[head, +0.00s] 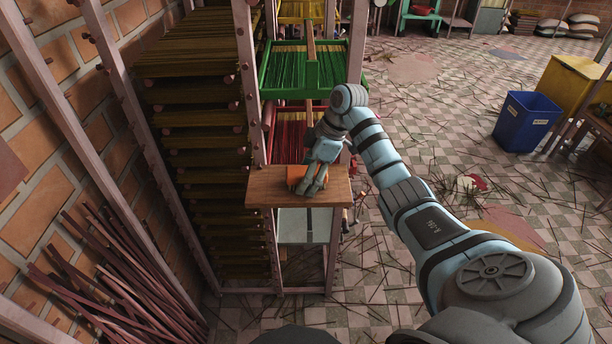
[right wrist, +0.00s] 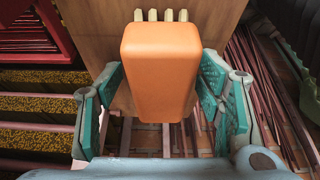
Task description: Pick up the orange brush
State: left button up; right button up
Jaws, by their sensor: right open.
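The orange brush (head: 294,174) lies on a small wooden shelf (head: 265,191), mostly hidden by my right gripper (head: 314,180) in the head view. In the right wrist view the brush (right wrist: 160,70) shows as a rounded orange block with pale bristle tufts at its far end. My right gripper (right wrist: 160,98) is open, with one finger on each side of the brush. A gap shows on the left side; whether the right finger touches it I cannot tell. My left gripper is not in view.
A rack (head: 195,115) of stacked incense sticks stands left of the shelf. A green tray (head: 300,72) of sticks sits behind it. Dark red sticks (head: 105,270) lean at the lower left. A blue bin (head: 526,122) stands on the tiled floor at right.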

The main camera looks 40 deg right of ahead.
aim_at(301, 170)
jog(key=shift+s+a, duration=0.1)
jog(key=c, duration=1.3)
jog(key=r, duration=0.4)
jog(key=shift+w+r, duration=0.2)
jog(key=shift+r, duration=0.1)
notch_tip(301, 170, up, 4)
jog(key=p, duration=0.3)
jog(key=shift+r, duration=0.15)
notch_tip(301, 170, up, 12)
jog(key=p, duration=1.1)
